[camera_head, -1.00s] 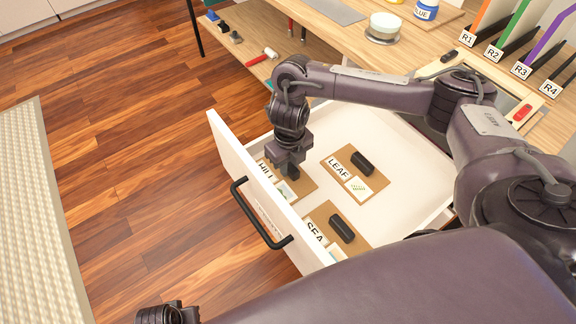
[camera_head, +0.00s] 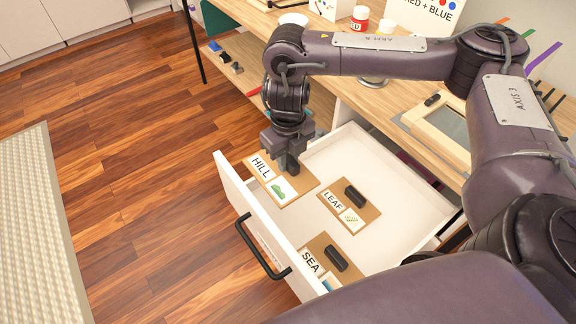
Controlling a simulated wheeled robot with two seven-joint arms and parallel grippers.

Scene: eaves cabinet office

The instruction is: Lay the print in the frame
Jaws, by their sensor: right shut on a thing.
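My right gripper (camera_head: 287,160) is shut on the dark grip of the HILL print (camera_head: 262,168), a brown card with a HILL label and a small green hill picture. The print is tilted and held above the open drawer (camera_head: 372,242), near its front left corner. The LEAF print (camera_head: 350,205) and the SEA print (camera_head: 325,262) lie in the drawer, each with a black grip. A pale wooden frame (camera_head: 424,128) with a grey inside lies on the desk at the right, partly hidden by my arm. My left gripper is out of view.
The drawer's white front (camera_head: 240,205) has a black handle (camera_head: 262,250). A red paint jar (camera_head: 360,19), a white bowl (camera_head: 293,19) and a RED + BLUE card (camera_head: 425,14) stand on the desk (camera_head: 330,60).

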